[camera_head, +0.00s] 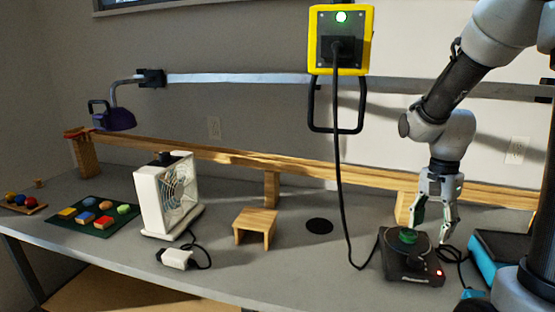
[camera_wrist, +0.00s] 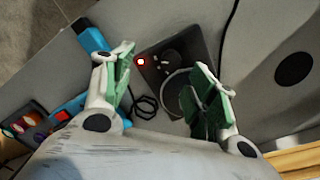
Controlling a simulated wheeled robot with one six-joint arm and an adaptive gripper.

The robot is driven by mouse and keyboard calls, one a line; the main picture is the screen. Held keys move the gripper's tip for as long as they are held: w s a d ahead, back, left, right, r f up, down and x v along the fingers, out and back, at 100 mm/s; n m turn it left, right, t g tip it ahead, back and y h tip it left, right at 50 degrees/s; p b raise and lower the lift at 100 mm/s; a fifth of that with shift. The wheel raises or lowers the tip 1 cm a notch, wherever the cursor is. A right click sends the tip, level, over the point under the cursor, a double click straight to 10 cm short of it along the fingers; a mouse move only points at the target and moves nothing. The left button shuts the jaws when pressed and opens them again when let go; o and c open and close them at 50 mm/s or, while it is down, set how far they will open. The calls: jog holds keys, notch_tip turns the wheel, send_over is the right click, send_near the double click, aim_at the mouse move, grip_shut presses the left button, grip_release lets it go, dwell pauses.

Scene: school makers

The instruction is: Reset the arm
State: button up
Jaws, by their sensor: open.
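My gripper (camera_head: 437,222) is on the right side of the bench, pointing down just above a black device (camera_head: 412,268). Its two fingers with green pads are spread apart, with nothing held between them. In the wrist view my gripper (camera_wrist: 165,78) also shows open, and the black device (camera_wrist: 160,62) with its lit red light lies beyond the fingers. In the wrist view the right finger covers part of the device's round top. I cannot tell whether a finger touches it.
A yellow outlet box (camera_head: 340,68) with a green light hangs above; its plugged cord runs down to the bench. A white fan (camera_head: 167,197), small wooden stool (camera_head: 255,228), dark mat (camera_head: 88,222) with blocks, and blue-black case (camera_head: 497,250) stand around. The bench's front middle is clear.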

jog(key=s+a+r+n+t, duration=0.3)
jog(key=s+r+n+t, duration=0.2)
jog(key=s+r+n, duration=0.7)
jog(key=shift+s+r, duration=0.5)
jog(key=shift+s, duration=0.55)
